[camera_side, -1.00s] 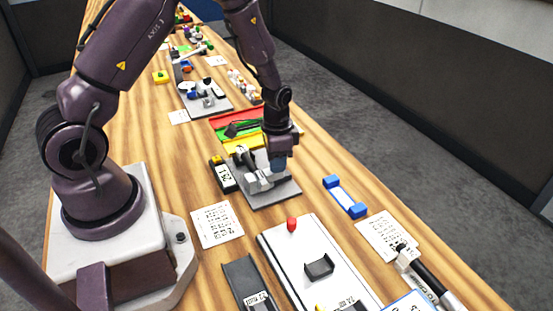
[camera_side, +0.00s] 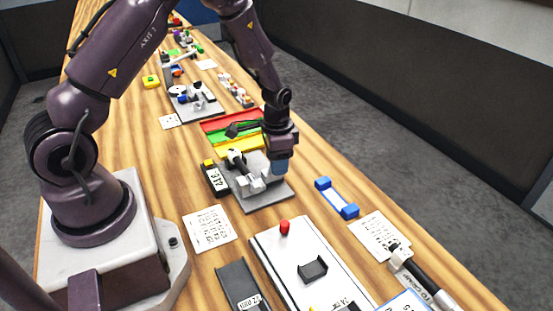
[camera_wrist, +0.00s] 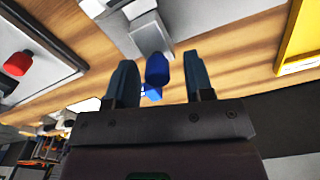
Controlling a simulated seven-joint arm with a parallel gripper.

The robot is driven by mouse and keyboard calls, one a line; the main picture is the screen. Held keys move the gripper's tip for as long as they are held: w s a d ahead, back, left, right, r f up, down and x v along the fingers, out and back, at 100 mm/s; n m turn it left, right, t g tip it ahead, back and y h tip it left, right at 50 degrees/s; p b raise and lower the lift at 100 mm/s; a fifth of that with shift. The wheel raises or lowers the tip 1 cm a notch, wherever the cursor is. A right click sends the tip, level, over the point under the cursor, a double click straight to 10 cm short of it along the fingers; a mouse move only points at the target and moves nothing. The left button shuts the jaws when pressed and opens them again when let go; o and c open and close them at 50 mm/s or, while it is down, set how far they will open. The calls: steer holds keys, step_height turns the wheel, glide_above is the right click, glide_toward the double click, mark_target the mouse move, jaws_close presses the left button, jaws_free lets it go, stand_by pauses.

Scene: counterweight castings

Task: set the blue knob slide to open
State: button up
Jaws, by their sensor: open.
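The blue knob (camera_wrist: 157,69) shows in the wrist view, between the two spread fingers of my gripper (camera_wrist: 156,80). A gap shows on each side of it, wider on the right. A pale grey block (camera_wrist: 152,36) is just beyond the knob. In the side view my gripper (camera_side: 279,167) points down over the right edge of the grey fixture plate (camera_side: 262,201), which carries pale grey blocks (camera_side: 250,183) and a black-and-white lever (camera_side: 236,160). The knob cannot be told apart from the bluish fingers there. The slide's position is unclear.
A black labelled box (camera_side: 215,180) stands left of the plate. Red, green and yellow trays (camera_side: 236,144) lie behind it. A blue-ended bar (camera_side: 337,198) lies to the right. A white panel with a red knob (camera_side: 284,227) is in front. Bare wood lies between these.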

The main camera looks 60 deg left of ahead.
mark_target(270, 173)
step_height(270, 173, up, 13)
stand_by(0.5)
steer(key=s+d+r+n+t, duration=0.1)
steer(key=s+d+r, duration=0.3)
steer(key=s+r, duration=0.4)
steer(key=s+d+r+n+t, duration=0.2)
steer(key=s+d+r+t, duration=0.2)
steer(key=s+r, duration=0.4)
steer(key=shift+s+d+r+t, duration=0.25)
steer(key=shift+s+d, duration=0.45)
steer(key=shift+s, duration=0.35)
